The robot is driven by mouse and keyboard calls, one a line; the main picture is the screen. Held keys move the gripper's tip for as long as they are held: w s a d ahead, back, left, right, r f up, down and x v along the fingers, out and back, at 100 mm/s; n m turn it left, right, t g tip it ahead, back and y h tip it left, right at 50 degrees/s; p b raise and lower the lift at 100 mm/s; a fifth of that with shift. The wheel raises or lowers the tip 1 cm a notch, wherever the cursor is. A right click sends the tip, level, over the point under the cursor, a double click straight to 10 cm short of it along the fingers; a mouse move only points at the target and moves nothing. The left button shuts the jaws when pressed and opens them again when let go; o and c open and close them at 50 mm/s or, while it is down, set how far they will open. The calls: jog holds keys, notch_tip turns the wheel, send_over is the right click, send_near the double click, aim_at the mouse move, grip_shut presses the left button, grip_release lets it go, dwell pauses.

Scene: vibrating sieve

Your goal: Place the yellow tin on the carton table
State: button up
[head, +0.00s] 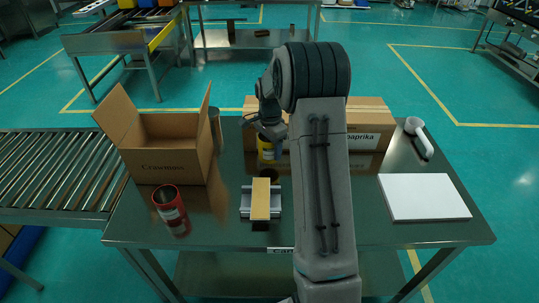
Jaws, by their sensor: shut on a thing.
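The yellow tin (267,153) is small and upright, at the back middle of the steel table, in front of a long closed carton. My gripper (266,138) is over the tin from above and shut on it. I cannot tell whether the tin's base touches the tabletop. My arm crosses the picture and hides the table's middle right and part of the closed carton.
An open carton (170,163) stands at the left, with a red tin (171,204) in front. A grey block with a yellow top (261,199) lies near the front middle. The closed paprika carton (368,118), a white scoop (419,137) and a white board (424,197) are right. A roller conveyor (60,175) adjoins the left side.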

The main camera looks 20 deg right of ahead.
aim_at(269, 156)
jog(key=shift+w+a+f, duration=0.1)
jog(key=shift+w+f, duration=0.05)
jog(key=shift+f, duration=1.95)
jog(key=shift+f, duration=0.2)
jog(key=o, duration=1)
jog(key=shift+r, duration=0.1)
